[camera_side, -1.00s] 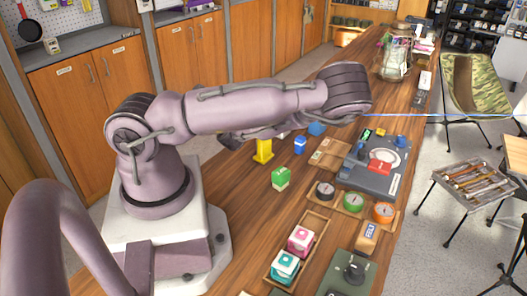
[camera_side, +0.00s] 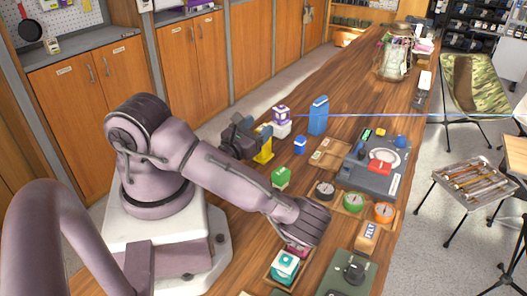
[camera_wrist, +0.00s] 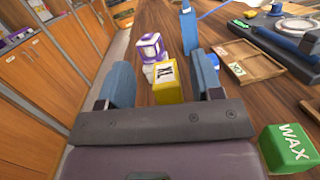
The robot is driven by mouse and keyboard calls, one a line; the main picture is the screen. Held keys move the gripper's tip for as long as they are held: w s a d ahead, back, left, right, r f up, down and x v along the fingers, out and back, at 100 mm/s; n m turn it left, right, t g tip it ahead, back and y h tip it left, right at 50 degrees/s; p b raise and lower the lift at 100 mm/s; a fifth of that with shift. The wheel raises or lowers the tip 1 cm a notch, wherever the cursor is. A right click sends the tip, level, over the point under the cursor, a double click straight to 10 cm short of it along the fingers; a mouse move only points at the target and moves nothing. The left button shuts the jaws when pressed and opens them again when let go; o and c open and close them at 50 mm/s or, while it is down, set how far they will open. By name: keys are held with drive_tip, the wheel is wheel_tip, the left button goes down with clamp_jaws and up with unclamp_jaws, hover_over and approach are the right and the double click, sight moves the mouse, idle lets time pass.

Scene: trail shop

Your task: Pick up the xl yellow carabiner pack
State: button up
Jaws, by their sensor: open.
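The yellow carabiner pack (camera_wrist: 168,94) stands upright on the wooden counter, with a white label and dark lettering on its top that I cannot read for certain. In the side view the yellow pack (camera_side: 264,152) is partly hidden by my gripper. My gripper (camera_wrist: 160,74) is open, its two blue-grey fingers on either side of the pack in the wrist view, with gaps showing.
A purple-and-white box (camera_wrist: 151,46) on a white block and a blue bottle (camera_wrist: 189,27) stand beyond the pack. A small blue box (camera_side: 299,145) and a green WAX box (camera_wrist: 287,148) are to its right. A wooden tray (camera_wrist: 251,62) lies farther right.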

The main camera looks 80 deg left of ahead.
drive_tip(key=f, duration=0.2)
drive_tip(key=f+n+g, duration=0.1)
drive_tip(key=f, duration=0.1)
drive_tip(key=f+g, duration=0.1)
drive_tip(key=f, duration=0.1)
drive_tip(key=shift+s+d+n, duration=0.2)
drive_tip(key=shift+d+n, duration=0.1)
drive_tip(key=shift+d, duration=0.05)
drive_tip(key=shift+x, duration=2.3)
